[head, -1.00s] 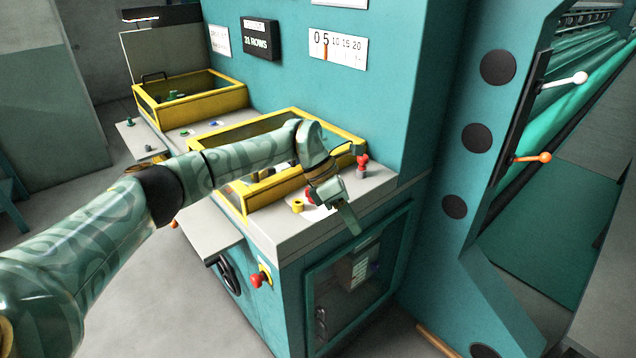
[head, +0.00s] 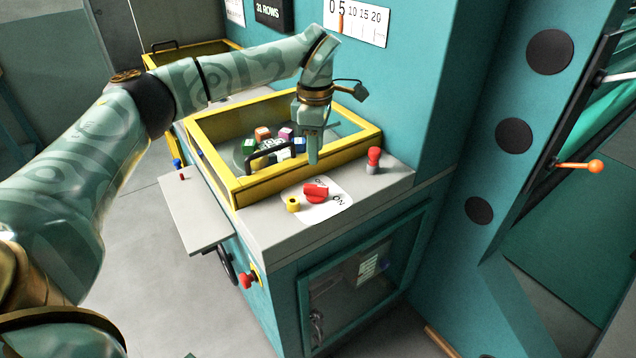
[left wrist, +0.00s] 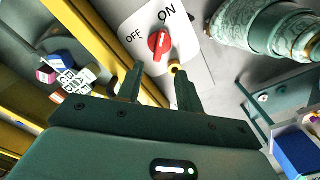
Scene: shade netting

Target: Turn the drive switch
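The red drive switch (head: 316,192) sits on a white plate (head: 333,206) marked OFF and ON, on the grey console top. In the left wrist view the switch (left wrist: 158,45) lies just past my fingertips; its white mark points up between the two words, nearer ON. My left gripper (head: 313,158) points down above the console, behind the switch and near the yellow frame. In the left wrist view its two fingers (left wrist: 160,82) are apart with nothing between them. My right gripper is not in view.
A small yellow piece (head: 293,204) stands beside the switch, and a red-topped knob (head: 374,160) stands to the right. A yellow-framed bin (head: 228,183) with coloured blocks is behind. A red button (head: 248,281) is on the console side. The console's front strip is clear.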

